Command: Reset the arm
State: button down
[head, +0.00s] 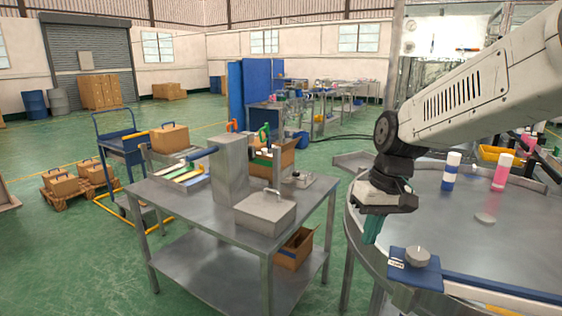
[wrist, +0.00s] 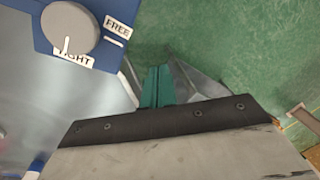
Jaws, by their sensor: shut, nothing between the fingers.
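My arm reaches in from the right in the head view. My gripper (head: 372,230) points down at the left edge of the round grey table (head: 470,231), left of a blue block with a grey knob (head: 418,256). The gripper's teal fingers are together and empty; they also show in the wrist view (wrist: 157,87). In the wrist view the knob (wrist: 70,27) is at the upper left, with labels "FREE" and one partly covered that seems to read "TIGHT". The knob's pointer is toward the lower label. The fingers are apart from the knob.
A metal workbench (head: 170,207) with a grey box (head: 265,212) stands to the left. Green floor shows between the tables.

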jog(key=s+d+r+m+h, duration=0.1)
jog(key=s+d, duration=0.3)
jog(key=s, duration=0.7)
jog(key=s+d+r+m+t, duration=0.1)
jog(key=s+d, duration=0.3)
jog(key=s, duration=0.8)
jog(key=shift+s+r+m+h, duration=0.15)
jog(key=shift+s+m+h, duration=0.15)
jog(key=shift+m+h, duration=0.1)
